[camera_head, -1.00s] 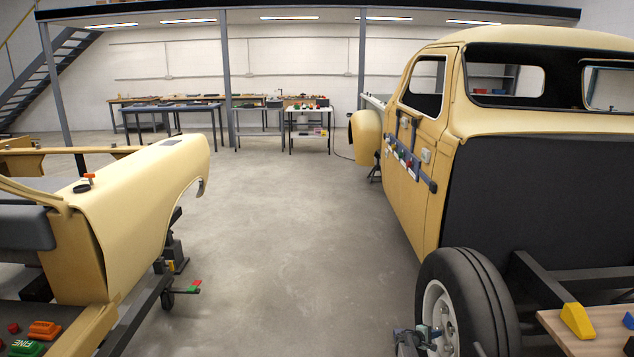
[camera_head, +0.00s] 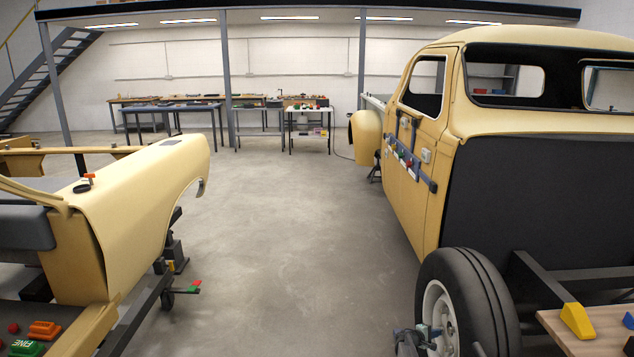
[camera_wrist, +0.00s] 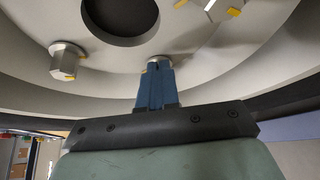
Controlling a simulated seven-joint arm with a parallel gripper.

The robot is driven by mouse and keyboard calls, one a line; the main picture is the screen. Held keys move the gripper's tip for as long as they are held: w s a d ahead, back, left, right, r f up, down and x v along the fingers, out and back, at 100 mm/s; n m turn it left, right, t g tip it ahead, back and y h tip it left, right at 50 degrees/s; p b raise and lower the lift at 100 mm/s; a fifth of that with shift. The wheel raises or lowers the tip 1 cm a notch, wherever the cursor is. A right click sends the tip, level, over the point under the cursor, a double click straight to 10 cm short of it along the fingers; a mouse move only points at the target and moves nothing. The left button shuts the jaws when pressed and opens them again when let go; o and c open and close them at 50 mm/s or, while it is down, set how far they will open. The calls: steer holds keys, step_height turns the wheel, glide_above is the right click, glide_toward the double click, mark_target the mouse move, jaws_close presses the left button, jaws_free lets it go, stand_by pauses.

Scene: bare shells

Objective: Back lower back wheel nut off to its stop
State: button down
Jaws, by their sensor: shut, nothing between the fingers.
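The back wheel (camera_head: 440,305) of the cream truck has a dark tyre and a pale rim in the head view. My gripper (camera_wrist: 157,68) shows in the wrist view with its blue fingers shut, pointing up at the wheel face. A pale metal nut (camera_wrist: 158,60) sits right at the fingertips, mostly hidden by them. I see nothing held between the fingers, and cannot tell whether they touch the nut. Another hex nut (camera_wrist: 66,62) with a yellow mark stands to the left, clear of the gripper. In the head view my gripper is small and low beside the wheel.
A large dark hub hole (camera_wrist: 120,15) lies above the fingers. More yellow-marked hardware (camera_wrist: 210,6) is at the top right. A wooden board (camera_head: 595,330) with a yellow block (camera_head: 577,320) is right of the wheel. Open floor (camera_head: 290,230) lies left of the truck.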

steer(key=shift+w+r, duration=0.4)
stand_by(0.3)
steer(key=shift+s, duration=0.1)
steer(key=shift+s+r, duration=0.25)
steer(key=shift+s, duration=0.05)
steer(key=a, duration=0.6)
stand_by(0.4)
steer(key=shift+a+f, duration=0.1)
steer(key=shift+s+d+f, duration=0.1)
steer(key=shift+d+f, duration=0.1)
steer(key=shift+d, duration=0.85)
steer(key=shift+w+d+f, duration=0.1)
steer(key=shift+d+f, duration=0.05)
steer(key=shift+d, duration=0.85)
steer(key=shift+s+d+f, duration=0.1)
steer(key=shift+d+f, duration=0.1)
steer(key=shift+d, duration=0.85)
